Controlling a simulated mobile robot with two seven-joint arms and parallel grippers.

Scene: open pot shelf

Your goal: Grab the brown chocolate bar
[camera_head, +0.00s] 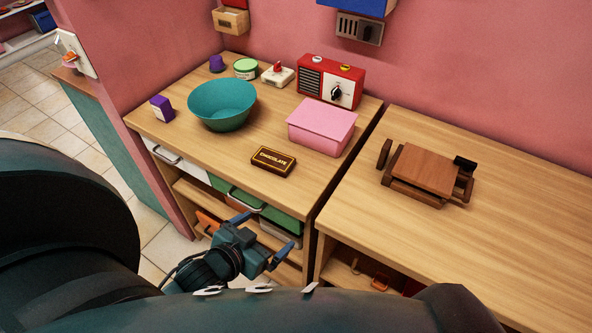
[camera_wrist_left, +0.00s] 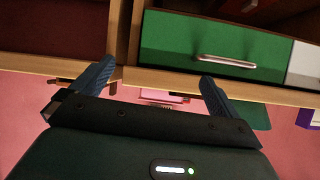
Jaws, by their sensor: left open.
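The brown chocolate bar (camera_head: 273,160), a dark flat block with gold lettering, lies flat near the front edge of the left wooden counter (camera_head: 225,168) in the head view. My left gripper (camera_head: 262,235) is open and empty. It is in front of the counter and lower in the picture than the bar, apart from it. In the left wrist view the open fingers (camera_wrist_left: 156,75) face the counter's front edge and a green drawer (camera_wrist_left: 215,45); I cannot make out the bar clearly there. My right gripper is not in view.
A pink box (camera_head: 322,127) stands behind and right of the bar, and a teal bowl (camera_head: 222,105) behind and left. A red radio (camera_head: 330,80) is at the back. A wooden cart (camera_head: 427,170) is on the right counter. The counter around the bar is clear.

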